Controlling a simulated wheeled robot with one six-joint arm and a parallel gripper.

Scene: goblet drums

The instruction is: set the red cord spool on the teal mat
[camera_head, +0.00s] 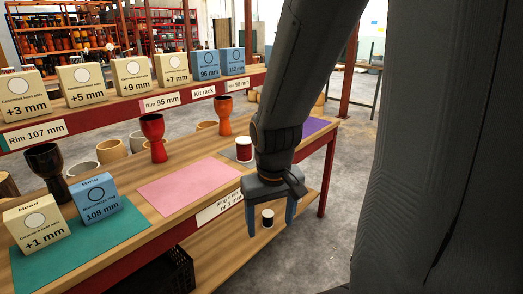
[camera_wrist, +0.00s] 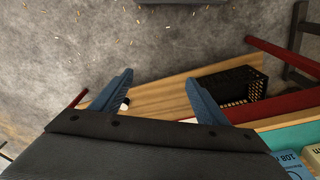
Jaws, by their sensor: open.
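The red cord spool (camera_head: 244,150), with pale ends, stands upright on a grey mat (camera_head: 229,155) toward the right end of the bench top. The teal mat (camera_head: 131,238) lies at the near left of the bench; a "Head +1 mm" box (camera_head: 37,222) and a blue "108 mm" box (camera_head: 96,200) stand on it. My gripper (camera_head: 270,216) is open and empty, pointing down by the bench's front edge, right of and nearer than the red spool. In the wrist view, my gripper (camera_wrist: 159,80) has its fingers apart; the teal mat (camera_wrist: 285,136) shows at right.
A dark spool with pale ends (camera_head: 267,218) stands on the lower shelf (camera_head: 225,262), seen between my fingers. A pink mat (camera_head: 188,184) lies mid-bench. A black crate (camera_wrist: 232,86) sits below.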

